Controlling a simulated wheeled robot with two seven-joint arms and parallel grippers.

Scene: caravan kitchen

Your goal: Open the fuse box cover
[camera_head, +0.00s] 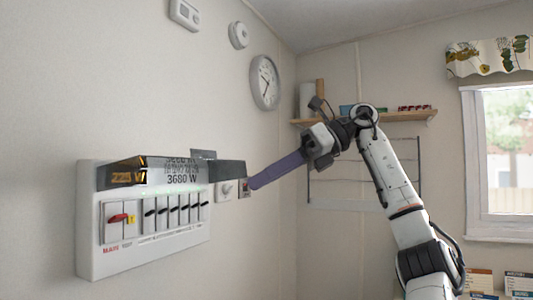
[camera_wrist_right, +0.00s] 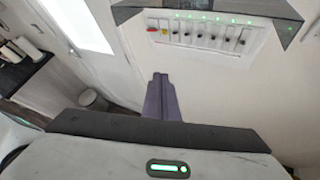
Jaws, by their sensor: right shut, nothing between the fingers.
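The white fuse box (camera_head: 88,225) is on the left wall in the head view, with a red switch and a row of black switches exposed. Its dark cover (camera_head: 228,170) is swung up and juts out above the switches. In the right wrist view the cover (camera_wrist_right: 200,14) shows at the top, above the fuse box (camera_wrist_right: 205,35). My right gripper (camera_head: 253,184), with long purple fingers, is shut and empty, to the right of the box and just below the cover's right end. Its fingertips (camera_wrist_right: 160,78) also show in the right wrist view, apart from the switches. My left gripper is out of view.
A wall switch (camera_head: 225,190) and a small socket plate are right of the fuse box. A clock (camera_head: 265,82) hangs above. A shelf (camera_head: 370,117) and wire rack (camera_head: 335,180) are on the back wall behind my right arm. A window (camera_head: 503,150) is at right.

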